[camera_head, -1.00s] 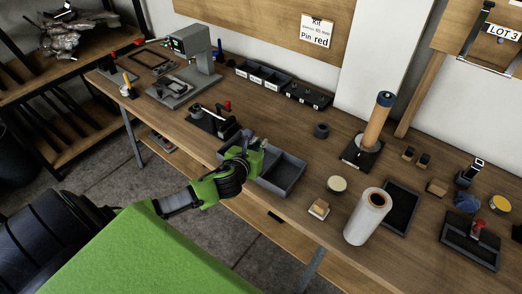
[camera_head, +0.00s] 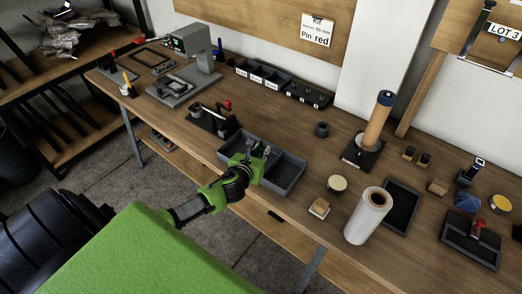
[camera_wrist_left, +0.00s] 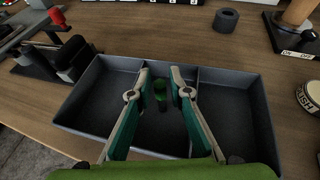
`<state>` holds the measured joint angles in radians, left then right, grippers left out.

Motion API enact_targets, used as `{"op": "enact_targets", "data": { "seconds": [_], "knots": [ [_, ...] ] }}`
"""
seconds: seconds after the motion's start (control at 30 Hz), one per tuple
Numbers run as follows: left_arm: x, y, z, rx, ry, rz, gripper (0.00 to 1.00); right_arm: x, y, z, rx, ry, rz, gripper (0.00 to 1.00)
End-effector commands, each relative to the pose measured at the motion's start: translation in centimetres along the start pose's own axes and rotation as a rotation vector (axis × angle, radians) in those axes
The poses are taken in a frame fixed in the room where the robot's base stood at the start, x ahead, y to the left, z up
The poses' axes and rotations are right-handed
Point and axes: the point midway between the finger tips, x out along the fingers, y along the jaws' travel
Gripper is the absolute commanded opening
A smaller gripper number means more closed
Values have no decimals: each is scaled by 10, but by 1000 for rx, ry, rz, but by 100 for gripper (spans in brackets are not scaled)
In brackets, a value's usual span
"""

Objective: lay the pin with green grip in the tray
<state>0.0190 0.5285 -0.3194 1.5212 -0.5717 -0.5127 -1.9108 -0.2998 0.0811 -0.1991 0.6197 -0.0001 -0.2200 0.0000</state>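The dark grey tray (camera_head: 303,168) lies near the front edge of the bench; it also fills the middle of the left wrist view (camera_wrist_left: 75,112), with a divider inside. My left gripper (camera_head: 263,151) is above the tray, its two fingers apart. In the left wrist view the fingers (camera_wrist_left: 160,76) are open, with a gap on each side of a dark green pin grip (camera_wrist_left: 160,92). The grip is seen between the fingers, over the tray's left compartment beside the divider. I cannot tell whether the pin touches the tray floor. My right gripper is not in view.
A fixture with a red knob (camera_head: 228,104) stands just left of the tray. A dark ring (camera_head: 321,130) lies behind it. A round tin (camera_head: 337,184), a white roll (camera_head: 369,216) and an empty black tray (camera_head: 401,208) are to the right.

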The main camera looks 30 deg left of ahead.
Motion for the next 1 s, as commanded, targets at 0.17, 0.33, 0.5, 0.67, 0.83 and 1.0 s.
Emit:
{"op": "enact_targets", "data": {
  "seconds": [0.17, 0.33, 0.5, 0.67, 0.83, 1.0],
  "knots": [
    [0, 0, 1, 0, 0, 0, 26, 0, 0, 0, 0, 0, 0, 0],
    [0, 0, 2, 1, -1, 0, 26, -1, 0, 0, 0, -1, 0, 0],
    [-10, 1, 3, 3, 0, 0, 26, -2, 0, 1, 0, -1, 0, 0],
    [-38, 0, 2, 4, 0, -2, 26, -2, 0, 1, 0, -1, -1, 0],
    [-72, 0, 1, 3, 2, -3, 26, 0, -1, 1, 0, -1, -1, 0],
    [-101, 0, 2, 2, 0, -2, 26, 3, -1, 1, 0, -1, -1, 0]
  ]
}}
